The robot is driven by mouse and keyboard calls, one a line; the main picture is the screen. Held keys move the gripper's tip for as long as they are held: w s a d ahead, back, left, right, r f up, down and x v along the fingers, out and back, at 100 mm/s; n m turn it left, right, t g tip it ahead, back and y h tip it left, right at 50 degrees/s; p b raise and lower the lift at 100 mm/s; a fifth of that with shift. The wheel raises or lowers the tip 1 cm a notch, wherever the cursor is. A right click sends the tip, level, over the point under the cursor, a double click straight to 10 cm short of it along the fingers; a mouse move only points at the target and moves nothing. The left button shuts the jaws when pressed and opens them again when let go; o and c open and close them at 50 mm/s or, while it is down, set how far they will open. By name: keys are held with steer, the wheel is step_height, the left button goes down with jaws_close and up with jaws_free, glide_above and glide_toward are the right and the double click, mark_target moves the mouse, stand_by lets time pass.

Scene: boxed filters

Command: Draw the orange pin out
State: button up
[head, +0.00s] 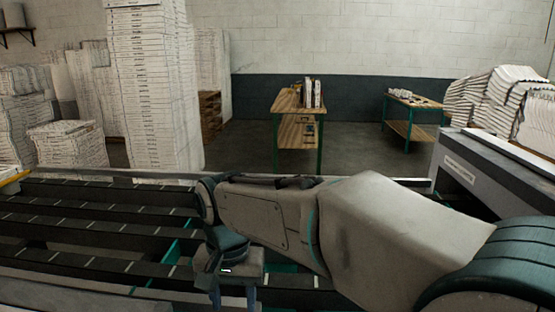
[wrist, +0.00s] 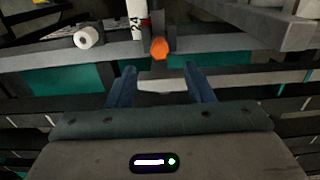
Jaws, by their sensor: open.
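The orange pin (wrist: 159,48) shows in the wrist view as a small faceted orange head at the top middle, set by a dark bracket on a grey rail. The rest of the pin is hidden. My gripper (wrist: 166,74) is open, with its two blue fingers apart and nothing between them. The pin head lies beyond the fingertips, roughly centred on the gap, and appears not to be touched. In the head view my gripper (head: 232,300) points down over the slatted conveyor at the lower middle, cut by the frame's bottom edge. I cannot make out the pin there.
A white roll (wrist: 87,37) lies on the grey rail left of the pin. A white cylinder (wrist: 137,20) stands just behind the pin. A grey beam (wrist: 250,24) juts in at upper right. Dark slats (head: 90,222) run across below my arm.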

step_height(320, 180, down, 9)
steer(key=b, duration=0.7)
stand_by(1.2)
jaws_close()
steer(key=shift+r+p, duration=2.75)
steer(key=shift+r, duration=0.25)
step_height(320, 180, up, 9)
steer(key=p, duration=0.7)
